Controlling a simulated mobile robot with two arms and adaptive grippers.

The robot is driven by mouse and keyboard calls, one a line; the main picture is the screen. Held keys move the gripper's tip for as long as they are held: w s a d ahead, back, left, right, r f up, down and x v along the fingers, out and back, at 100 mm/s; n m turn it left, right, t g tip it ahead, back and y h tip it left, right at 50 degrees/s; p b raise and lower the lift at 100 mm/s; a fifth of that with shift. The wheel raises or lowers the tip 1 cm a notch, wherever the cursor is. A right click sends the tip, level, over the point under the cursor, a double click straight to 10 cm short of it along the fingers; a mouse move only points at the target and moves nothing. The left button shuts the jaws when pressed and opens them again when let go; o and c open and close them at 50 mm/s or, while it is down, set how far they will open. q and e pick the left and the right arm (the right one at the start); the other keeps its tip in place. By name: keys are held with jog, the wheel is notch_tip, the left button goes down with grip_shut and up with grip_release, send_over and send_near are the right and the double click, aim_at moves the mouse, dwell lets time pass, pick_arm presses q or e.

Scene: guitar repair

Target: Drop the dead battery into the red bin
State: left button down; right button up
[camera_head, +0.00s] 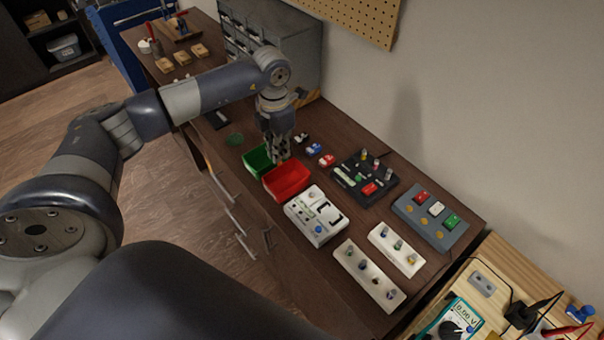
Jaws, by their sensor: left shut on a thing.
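The red bin (288,196) is a small open tray on the brown workbench (345,258), near its front edge. My left gripper (281,158) points down just behind the red bin, over or beside the green bin (254,163). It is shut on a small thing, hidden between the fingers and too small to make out. I cannot tell the dead battery apart in this view; it may be the thing in the grip. My right gripper is out of view.
A white pedal (318,215) stands right beside the red bin. Blue and red small parts (314,150), a black board (366,178) and a grey box with coloured squares (430,216) lie to the right. A grey drawer cabinet (265,40) stands behind my left arm.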

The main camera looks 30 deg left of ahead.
aim_at(279, 164)
pick_arm(q)
jog(key=shift+s+f+b, duration=0.25)
jog(key=shift+f+b, duration=0.2)
jog(key=shift+f, duration=0.2)
notch_tip(279, 164, down, 4)
jog(key=shift+b, duration=1.2)
jog(key=shift+w+f, duration=0.1)
jog(key=shift+f, duration=0.1)
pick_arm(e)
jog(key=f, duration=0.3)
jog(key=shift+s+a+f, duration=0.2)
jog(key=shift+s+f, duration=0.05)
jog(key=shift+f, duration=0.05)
pick_arm(q)
jog(key=c, duration=1.7)
grip_release()
jog(key=shift+o, duration=0.2)
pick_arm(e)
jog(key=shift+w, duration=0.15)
